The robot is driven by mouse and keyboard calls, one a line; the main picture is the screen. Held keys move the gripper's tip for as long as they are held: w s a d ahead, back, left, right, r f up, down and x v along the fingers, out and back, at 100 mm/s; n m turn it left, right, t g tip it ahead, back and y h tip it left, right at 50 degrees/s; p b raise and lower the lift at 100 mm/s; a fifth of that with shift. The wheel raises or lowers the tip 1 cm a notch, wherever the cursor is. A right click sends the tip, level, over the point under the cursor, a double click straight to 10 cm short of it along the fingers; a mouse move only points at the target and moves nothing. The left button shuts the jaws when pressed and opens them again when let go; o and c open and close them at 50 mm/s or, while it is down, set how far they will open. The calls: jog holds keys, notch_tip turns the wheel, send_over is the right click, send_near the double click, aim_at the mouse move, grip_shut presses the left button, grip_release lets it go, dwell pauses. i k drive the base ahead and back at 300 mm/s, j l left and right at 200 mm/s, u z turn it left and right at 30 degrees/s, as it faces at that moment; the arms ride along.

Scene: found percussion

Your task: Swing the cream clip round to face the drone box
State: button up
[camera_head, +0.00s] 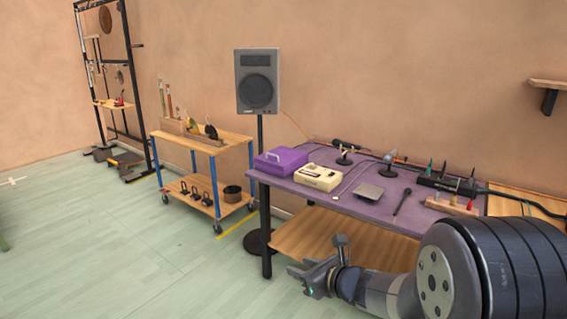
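Two small stands with clip-like heads are at the back of the purple table (372,208). The left one (345,153) has a pale head on a dark base. The right one (390,158) has a grey-blue head. They are too small to tell which is the cream clip or which way it faces. A purple box with a handle (281,163) and a cream box-shaped device (318,177) sit at the table's left end; I cannot tell which is the drone box. My gripper (298,281) is open and empty, low in front of the table, apart from everything on it.
A flat grey plate (368,192), a dark stick-like tool (402,202) and a wooden block with coloured pegs (452,206) lie on the table. Cables run along its back. A speaker (257,82) stands behind its left end.

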aim_at(343, 149)
jog(key=i+j, duration=0.15)
jog(key=i, duration=0.35)
jog(key=i+j, duration=0.2)
jog(key=i, duration=0.25)
jog(key=i+j, duration=0.15)
jog(key=i, duration=0.35)
jog(key=i+j+z, duration=0.2)
jog(key=i+z, duration=0.25)
jog(key=i+j+z, duration=0.6)
jog(key=j+z, duration=0.25)
jog(key=i+j+z, duration=0.25)
jog(key=j+z, duration=0.15)
